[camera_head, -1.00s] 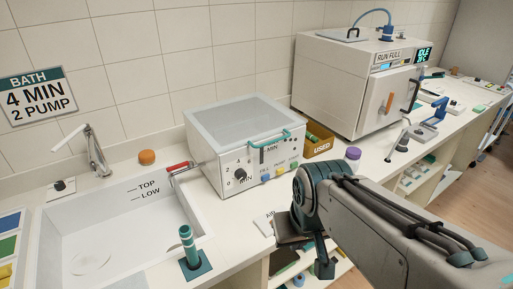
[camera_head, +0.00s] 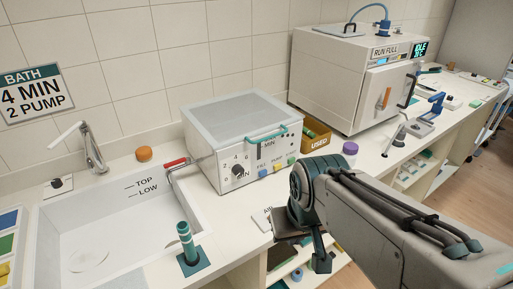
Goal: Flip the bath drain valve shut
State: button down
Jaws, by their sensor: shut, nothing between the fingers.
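The bath (camera_head: 118,234) is a white sunken basin at lower left, marked TOP and LOW inside. A red-handled lever (camera_head: 176,162) sits on a grey metal pipe at its back right corner and looks like the drain valve; its handle lies nearly level. I cannot tell from this view whether the valve is open or shut. A round drain outline (camera_head: 89,261) shows on the basin floor. My gripper (camera_head: 321,263) hangs low at the counter's front edge, right of the bath and well apart from the lever. It is shut and empty, partly hidden by my arm.
A white control box (camera_head: 238,145) with a knob and buttons stands right of the lever. A tap (camera_head: 94,152), an orange cap (camera_head: 144,154), a USED bin (camera_head: 316,138) and a large cabinet (camera_head: 350,80) stand behind.

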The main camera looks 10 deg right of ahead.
aim_at(187, 160)
jog(key=u, duration=0.95)
jog(key=i, duration=0.35)
jog(key=z, duration=0.6)
